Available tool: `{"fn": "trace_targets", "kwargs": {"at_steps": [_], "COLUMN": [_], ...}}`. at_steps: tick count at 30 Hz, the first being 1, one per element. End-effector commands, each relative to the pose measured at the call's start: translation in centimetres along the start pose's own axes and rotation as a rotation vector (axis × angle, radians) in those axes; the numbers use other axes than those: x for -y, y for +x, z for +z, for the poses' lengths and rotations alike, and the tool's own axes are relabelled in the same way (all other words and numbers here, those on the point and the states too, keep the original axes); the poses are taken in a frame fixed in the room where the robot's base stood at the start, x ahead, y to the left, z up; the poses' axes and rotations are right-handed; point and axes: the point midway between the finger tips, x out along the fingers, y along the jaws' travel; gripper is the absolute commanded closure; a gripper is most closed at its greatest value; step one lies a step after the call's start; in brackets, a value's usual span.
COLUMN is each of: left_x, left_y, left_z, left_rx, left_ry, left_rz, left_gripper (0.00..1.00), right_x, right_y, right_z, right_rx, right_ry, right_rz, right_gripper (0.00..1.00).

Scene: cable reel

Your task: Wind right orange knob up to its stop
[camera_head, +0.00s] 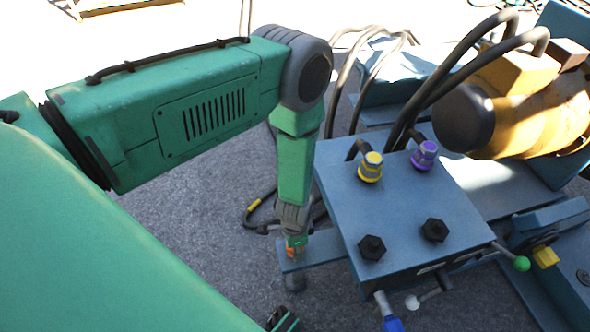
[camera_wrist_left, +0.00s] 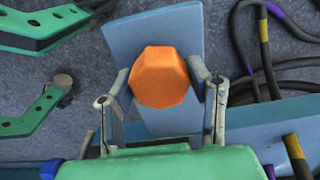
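The orange knob (camera_wrist_left: 160,77) is faceted and sits on a blue-grey plate (camera_wrist_left: 150,30) in the left wrist view. My left gripper (camera_wrist_left: 162,74) has one finger on each side of the knob, and the fingertips appear to touch its sides. In the head view my left gripper (camera_head: 294,248) points down at the small plate beside the blue-grey block, with only a bit of the orange knob (camera_head: 291,253) showing. The knob's stop cannot be made out. My right gripper cannot be identified in either view.
The blue-grey block (camera_head: 408,205) carries a yellow fitting (camera_head: 371,167), a purple fitting (camera_head: 425,155) and two black bolts. Levers with green (camera_head: 522,263), white and blue (camera_head: 393,324) ends stick out of its front. Thick hoses (camera_head: 465,50) arch behind it. Grey floor lies below.

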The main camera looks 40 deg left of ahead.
Motion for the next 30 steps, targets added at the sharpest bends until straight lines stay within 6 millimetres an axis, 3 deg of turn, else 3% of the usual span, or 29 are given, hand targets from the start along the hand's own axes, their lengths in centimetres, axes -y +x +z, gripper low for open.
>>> {"fn": "trace_targets", "kwargs": {"at_steps": [14, 30], "left_x": [0.07, 0.01], "left_y": [0.01, 0.01], "left_z": [0.08, 0.14], "left_rx": [0.002, 0.002], "left_ry": [-0.059, -0.500], "left_rz": [-0.002, -0.001], "left_gripper": [0.84, 0.84], "right_x": [0.00, 0.00], "right_y": [-0.10, -0.68], "right_z": [-0.01, -0.03], "right_rx": [0.000, 0.000], "right_ry": [0.000, 0.000], "right_rz": [0.000, 0.000], "right_gripper": [0.60, 0.60]}}
